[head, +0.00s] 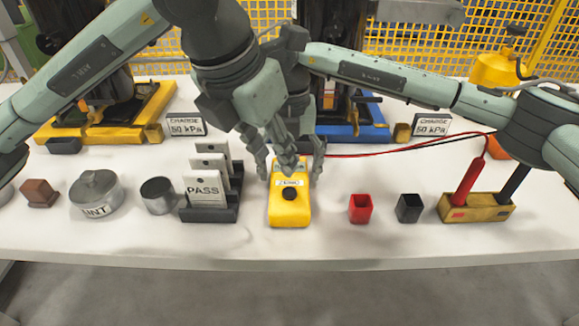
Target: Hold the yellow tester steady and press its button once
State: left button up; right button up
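The yellow tester (277,216) stands on the white table in the middle of the head view. Its round dark button (289,194) faces up and is uncovered, below a white label. My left gripper (290,166) points down over the tester's far end, its fingers close together with nothing visible between them. It appears above the label, short of the button in the picture. My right gripper (291,172) comes from behind, with a finger on each side of the tester's far part. The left gripper hides much of it, and finger contact is hard to see.
Left of the tester are a rack (209,214) with PASS cards, a small metal cup (158,196) and a lidded tin (96,194). Right are a red cup (360,208), a black cup (408,208) and a probe holder (474,208). The table's front strip is clear.

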jog(key=c, duration=1.1)
pick_arm(q)
grip_shut()
pick_arm(e)
jog(key=shift+c, duration=0.2)
dwell(0.3)
